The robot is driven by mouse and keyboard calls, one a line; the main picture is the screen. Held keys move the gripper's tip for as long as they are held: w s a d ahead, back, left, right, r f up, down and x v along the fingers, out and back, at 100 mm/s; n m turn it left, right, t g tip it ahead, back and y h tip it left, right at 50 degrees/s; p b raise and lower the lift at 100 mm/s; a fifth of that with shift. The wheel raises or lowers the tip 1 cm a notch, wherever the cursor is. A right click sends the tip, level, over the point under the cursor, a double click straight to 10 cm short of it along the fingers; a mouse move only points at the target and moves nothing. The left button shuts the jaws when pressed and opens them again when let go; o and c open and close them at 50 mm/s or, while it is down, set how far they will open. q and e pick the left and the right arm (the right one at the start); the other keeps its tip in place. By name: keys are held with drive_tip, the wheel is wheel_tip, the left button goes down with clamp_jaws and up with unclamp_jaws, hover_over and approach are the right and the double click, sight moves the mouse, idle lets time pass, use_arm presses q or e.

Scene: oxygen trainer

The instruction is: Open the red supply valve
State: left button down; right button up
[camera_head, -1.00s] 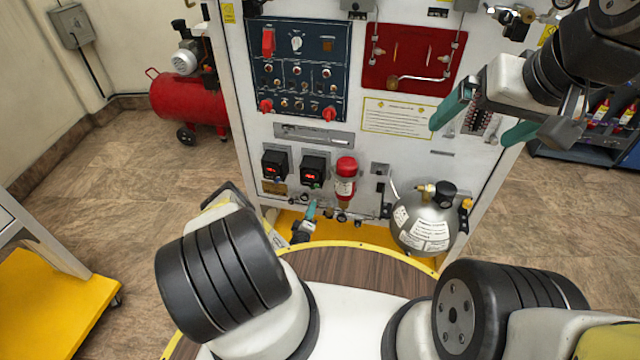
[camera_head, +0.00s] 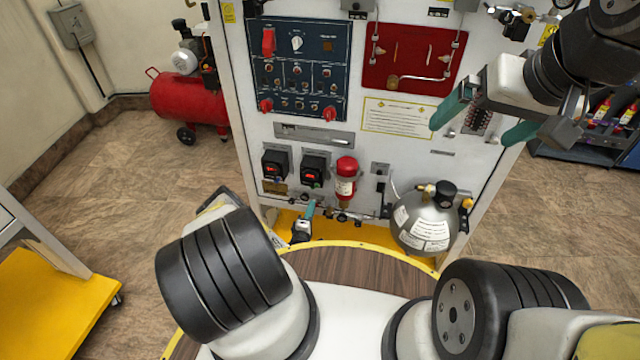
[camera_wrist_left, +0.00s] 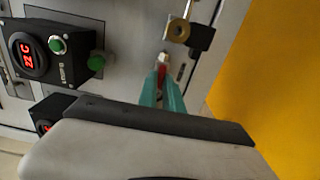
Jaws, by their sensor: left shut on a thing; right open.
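The red valve handle (camera_wrist_left: 162,70) shows as a small red piece between the teal fingertips in the left wrist view. My left gripper (camera_wrist_left: 162,78) is shut on it, close to the panel's lower face. In the head view my left gripper (camera_head: 311,207) is low at the panel, below the display boxes, and the handle cannot be made out there. How far the handle is turned cannot be told. My right gripper (camera_head: 479,122) is open and empty, in front of the panel's right side.
A brass fitting (camera_wrist_left: 178,29) sits just beyond the fingertips. Black display boxes (camera_head: 314,170), a red cylinder (camera_head: 345,178) and a silver tank (camera_head: 421,222) are close by on the panel. A red compressor (camera_head: 187,101) stands at the left; floor between is clear.

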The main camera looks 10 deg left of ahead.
use_arm(q)
drive_tip(key=shift+s+f, duration=0.1)
drive_tip(key=shift+f, duration=0.05)
drive_tip(key=c, duration=1.5)
unclamp_jaws()
drive_tip(key=s, duration=0.7)
drive_tip(key=shift+s+a, duration=0.15)
drive_tip(key=shift+s, duration=0.2)
